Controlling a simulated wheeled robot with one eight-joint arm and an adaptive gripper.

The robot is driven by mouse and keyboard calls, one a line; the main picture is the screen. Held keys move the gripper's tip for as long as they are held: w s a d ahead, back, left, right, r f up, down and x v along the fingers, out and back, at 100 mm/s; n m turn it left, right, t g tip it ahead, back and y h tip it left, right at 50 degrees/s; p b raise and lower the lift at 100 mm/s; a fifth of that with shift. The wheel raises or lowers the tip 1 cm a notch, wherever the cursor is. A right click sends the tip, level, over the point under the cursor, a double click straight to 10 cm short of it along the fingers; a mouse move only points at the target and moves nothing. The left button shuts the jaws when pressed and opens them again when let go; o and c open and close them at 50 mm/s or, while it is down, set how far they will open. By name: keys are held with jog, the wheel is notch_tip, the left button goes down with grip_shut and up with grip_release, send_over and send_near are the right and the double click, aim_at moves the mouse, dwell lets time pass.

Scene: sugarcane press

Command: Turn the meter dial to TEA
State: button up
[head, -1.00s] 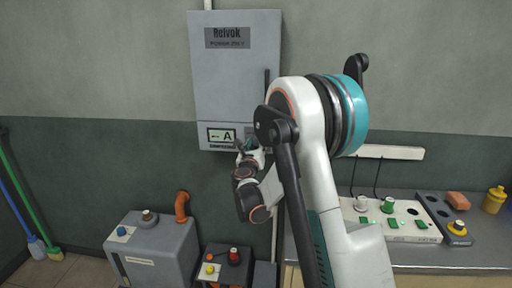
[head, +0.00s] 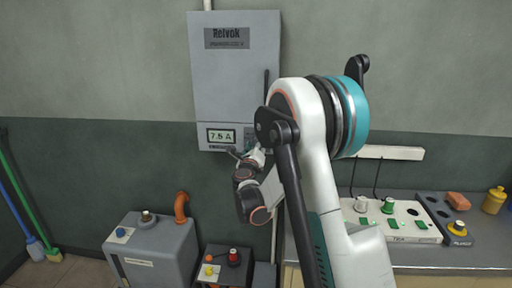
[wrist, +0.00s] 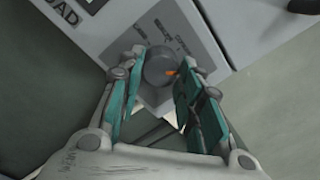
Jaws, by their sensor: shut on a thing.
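The meter dial (wrist: 160,64) is a round dark grey knob with an orange mark, on a grey label plate (wrist: 191,34) in the wrist view. The mark points to the right in that view. Words around the dial are too small to read surely. My gripper (wrist: 164,70) has one finger on each side of the dial and is shut on it. In the head view my gripper (head: 250,155) is at the lower right of the grey wall cabinet (head: 235,80), and the dial is hidden behind it. The cabinet's display (head: 221,136) reads 7.5 A.
A grey machine (head: 155,250) with an orange pipe stands at the lower left, beside a small dark box (head: 228,268) with knobs. A bench (head: 400,257) at right carries a white control panel (head: 395,224) with several knobs. Wall left of the cabinet is clear.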

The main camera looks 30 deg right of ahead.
jog(key=o, duration=1.1)
jog(key=shift+c, duration=0.2)
jog(key=v, duration=1.2)
jog(key=shift+w, duration=0.1)
